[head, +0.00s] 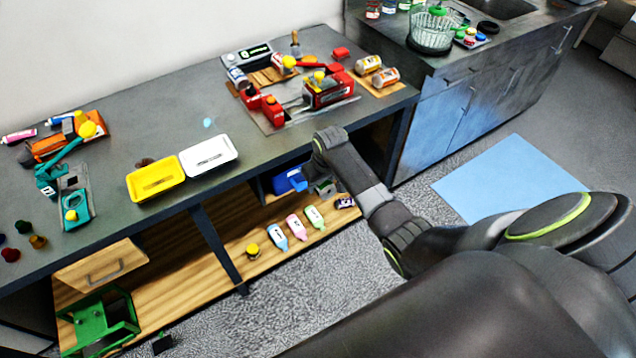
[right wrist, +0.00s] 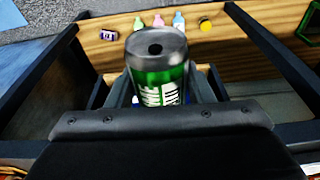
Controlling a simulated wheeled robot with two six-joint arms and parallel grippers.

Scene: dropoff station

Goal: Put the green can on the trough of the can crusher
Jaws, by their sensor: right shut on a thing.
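My right gripper (head: 322,180) is below the tabletop's front edge, in front of the lower shelf. It is shut on the green can (right wrist: 158,74), which has a silver end and a white label panel. In the right wrist view the gripper's fingers (right wrist: 160,92) flank the can. In the head view the can is mostly hidden by the gripper. A red machine (head: 328,92) on the tabletop, in two red parts on a grey mat, looks like the can crusher; its trough is hard to make out. The can is apart from it. My left gripper is not in view.
The table edge lies above my right gripper. The lower wooden shelf (head: 262,232) holds a blue bin (head: 288,181), several small bottles and a green machine (head: 98,322). Yellow (head: 155,180) and white (head: 208,156) trays stand on the tabletop. Two cans lie right of the red machine.

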